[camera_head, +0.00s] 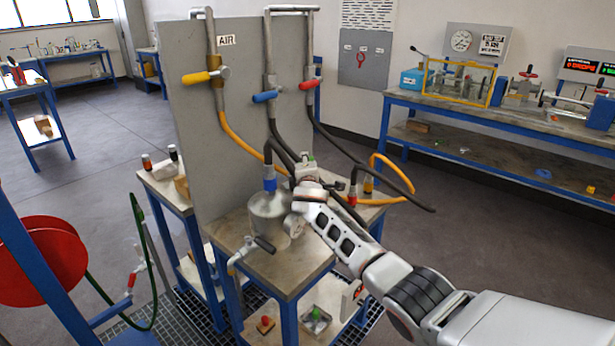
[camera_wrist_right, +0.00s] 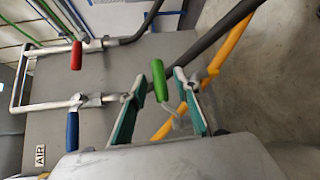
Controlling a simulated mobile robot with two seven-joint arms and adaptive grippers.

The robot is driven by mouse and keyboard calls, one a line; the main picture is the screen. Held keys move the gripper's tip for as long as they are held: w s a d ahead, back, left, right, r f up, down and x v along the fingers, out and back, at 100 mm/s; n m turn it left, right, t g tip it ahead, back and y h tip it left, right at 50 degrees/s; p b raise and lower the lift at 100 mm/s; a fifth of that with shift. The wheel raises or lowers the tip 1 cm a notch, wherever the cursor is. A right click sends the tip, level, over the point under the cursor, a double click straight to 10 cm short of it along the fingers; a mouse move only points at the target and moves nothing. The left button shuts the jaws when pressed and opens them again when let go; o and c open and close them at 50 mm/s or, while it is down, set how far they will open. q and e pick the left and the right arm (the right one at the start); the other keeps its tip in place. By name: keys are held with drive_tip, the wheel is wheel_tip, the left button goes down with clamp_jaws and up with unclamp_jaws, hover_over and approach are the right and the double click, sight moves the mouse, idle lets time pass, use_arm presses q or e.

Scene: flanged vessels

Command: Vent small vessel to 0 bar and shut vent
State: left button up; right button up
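A grey metal vessel (camera_head: 268,212) stands on the small table, with a blue coupling (camera_head: 269,184) on its top. A pipe with a black lever (camera_head: 264,244) sticks out at its front. My right gripper (camera_head: 306,172) is beside the vessel's upper right and partly hides what is there. In the right wrist view, its two teal-lined fingers (camera_wrist_right: 160,88) are apart. A green handle (camera_wrist_right: 158,78) stands between them, with visible gaps; its tip also shows in the head view (camera_head: 311,157). I see no readable pressure for this vessel. My left gripper is out of view.
A grey panel (camera_head: 195,130) labelled AIR rises behind the vessel, with yellow (camera_head: 200,77), blue (camera_head: 266,97) and red (camera_head: 309,84) valve handles. Hoses (camera_head: 340,145) hang close around my right gripper. A red hose reel (camera_head: 40,260) stands left; a long bench (camera_head: 480,113) is at right.

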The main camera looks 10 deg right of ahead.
drive_tip(key=v, duration=0.9)
drive_tip(key=shift+s, duration=0.4)
drive_tip(key=shift+a, duration=0.1)
drive_tip(key=s+d+f+m+g+h, duration=0.1)
drive_tip(key=s+d+f+m+g, duration=0.1)
drive_tip(key=s+d+f, duration=0.35)
drive_tip(key=s+d+f+m+g, duration=0.1)
drive_tip(key=s+d+f+m, duration=0.1)
drive_tip(key=s+f, duration=0.55)
drive_tip(key=s+d+f+m+g+h, duration=0.1)
drive_tip(key=s+d+f+m+g, duration=0.15)
drive_tip(key=s+f, duration=0.45)
drive_tip(key=s+d+m+g, duration=0.2)
drive_tip(key=s+d, duration=0.2)
drive_tip(key=s, duration=1)
drive_tip(key=s+d+m+g, duration=0.2)
drive_tip(key=s+d, duration=0.2)
drive_tip(key=s, duration=1)
drive_tip(key=w+a+f+m+t+y, duration=0.1)
drive_tip(key=a+f+t+y, duration=0.3)
drive_tip(key=a+f, duration=0.9)
drive_tip(key=a+m+y, duration=0.1)
drive_tip(key=a+y, duration=0.2)
drive_tip(key=shift+w+f+m+y, duration=0.3)
drive_tip(key=shift+f+m, duration=0.05)
